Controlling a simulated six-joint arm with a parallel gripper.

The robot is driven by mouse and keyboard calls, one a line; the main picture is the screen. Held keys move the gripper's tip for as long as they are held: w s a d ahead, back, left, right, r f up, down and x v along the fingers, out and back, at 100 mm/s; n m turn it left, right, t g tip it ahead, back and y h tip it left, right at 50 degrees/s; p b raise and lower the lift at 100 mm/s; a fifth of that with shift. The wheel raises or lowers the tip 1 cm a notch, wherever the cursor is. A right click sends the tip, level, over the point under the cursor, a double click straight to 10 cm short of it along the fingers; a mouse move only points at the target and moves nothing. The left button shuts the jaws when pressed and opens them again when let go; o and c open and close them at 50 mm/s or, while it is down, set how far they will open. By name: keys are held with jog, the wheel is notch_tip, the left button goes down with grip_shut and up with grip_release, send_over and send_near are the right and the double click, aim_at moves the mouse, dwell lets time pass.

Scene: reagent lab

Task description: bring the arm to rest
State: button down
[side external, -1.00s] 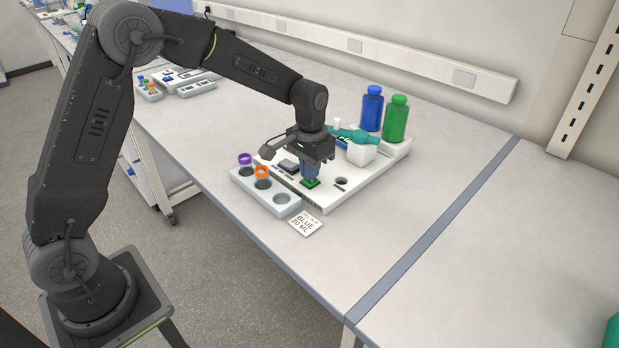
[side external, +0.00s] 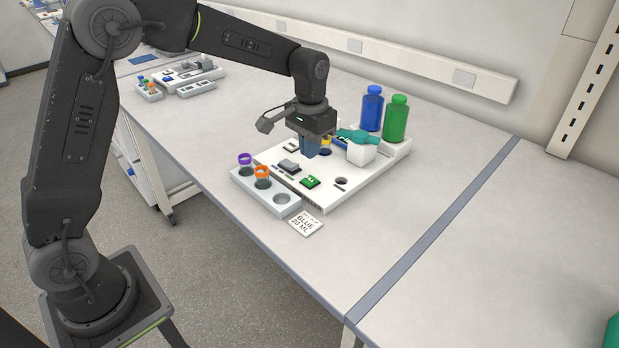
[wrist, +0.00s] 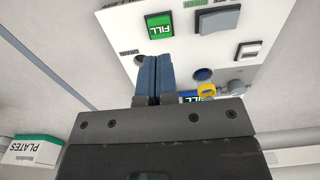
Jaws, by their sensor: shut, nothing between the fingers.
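My gripper (side external: 311,147) is shut and empty, its blue fingers pressed together above the white station board (side external: 335,196). In the wrist view the closed fingers (wrist: 157,66) point toward a green FILL button (wrist: 160,26), apart from it. That green button (side external: 310,182) lies uncovered on the board in the side view, below and in front of the fingers. A grey rocker-like block (side external: 289,166) sits beside it. A yellow-ringed item (side external: 326,146) stands just behind the fingers and also shows in the wrist view (wrist: 206,88).
A white rack (side external: 281,200) holds purple-ringed (side external: 245,159) and orange-ringed (side external: 262,172) vials. A card (side external: 306,223) reads BLUE 20 ML. Blue (side external: 371,108) and green (side external: 396,118) bottles and a white box (side external: 361,153) with a teal top stand behind. The right bench is mostly clear.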

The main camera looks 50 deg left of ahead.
jog(key=shift+s+r, duration=0.25)
jog(key=shift+r, duration=0.1)
jog(key=s+r+t, duration=0.2)
jog(key=s+r, duration=0.3)
jog(key=s, duration=0.4)
jog(key=s+r+t, duration=0.2)
jog(key=s+r, duration=0.3)
jog(key=s, duration=0.3)
jog(key=s+f+t, duration=0.1)
jog(key=s, duration=0.7)
jog(key=shift+s+d+f+t, duration=0.3)
jog(key=shift+s+d+f, duration=0.05)
jog(key=shift+d, duration=0.1)
